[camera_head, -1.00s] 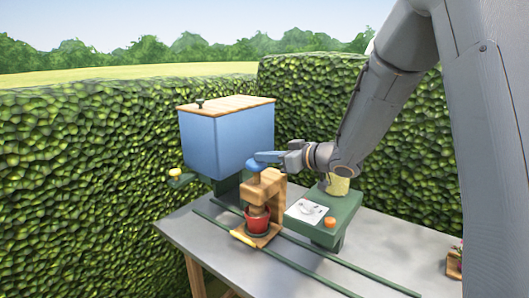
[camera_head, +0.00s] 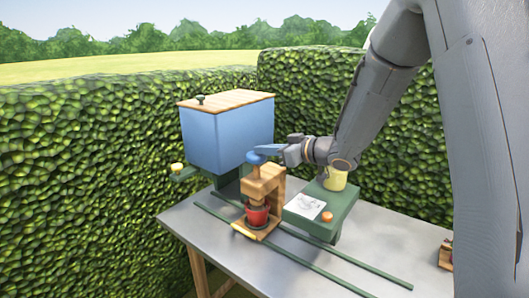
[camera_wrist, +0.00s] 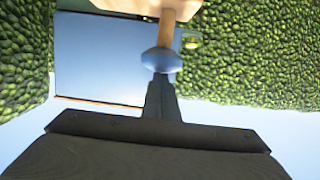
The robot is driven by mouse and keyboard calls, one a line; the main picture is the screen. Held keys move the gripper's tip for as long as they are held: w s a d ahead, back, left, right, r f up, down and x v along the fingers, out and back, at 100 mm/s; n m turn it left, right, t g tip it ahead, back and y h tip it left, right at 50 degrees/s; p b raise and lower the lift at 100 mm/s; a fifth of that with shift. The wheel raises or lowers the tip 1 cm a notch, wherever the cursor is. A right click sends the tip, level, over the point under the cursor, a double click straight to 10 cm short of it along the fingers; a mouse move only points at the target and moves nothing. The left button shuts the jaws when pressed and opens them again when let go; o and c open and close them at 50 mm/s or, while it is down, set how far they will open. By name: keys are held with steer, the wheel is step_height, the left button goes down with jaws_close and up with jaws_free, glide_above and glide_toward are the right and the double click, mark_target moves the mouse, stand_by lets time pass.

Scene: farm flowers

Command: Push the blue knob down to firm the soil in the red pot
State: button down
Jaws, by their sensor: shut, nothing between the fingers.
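The blue knob (camera_head: 256,159) tops a wooden shaft on a wooden press stand (camera_head: 266,184). A length of shaft shows between the knob and the stand's arm. The red pot (camera_head: 258,216) stands under the arm on the wooden base; the shaft's lower part is above it, and the soil is hard to make out. My gripper (camera_head: 262,151) is shut and empty, with its fingertips at the top of the knob. In the wrist view the fingertips (camera_wrist: 160,78) meet the knob (camera_wrist: 162,61); whether they press on it I cannot tell.
A blue bin (camera_head: 228,140) with a wooden lid stands behind left. A green stand (camera_head: 325,208) with a picture card, an orange button and a yellow cup is at the right. Green rails (camera_head: 340,278) cross the grey table (camera_head: 205,240). Hedges enclose the back.

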steer(key=b+v, duration=0.2)
steer(key=v, duration=0.8)
steer(key=shift+r+b, duration=0.15)
steer(key=shift+b, duration=0.15)
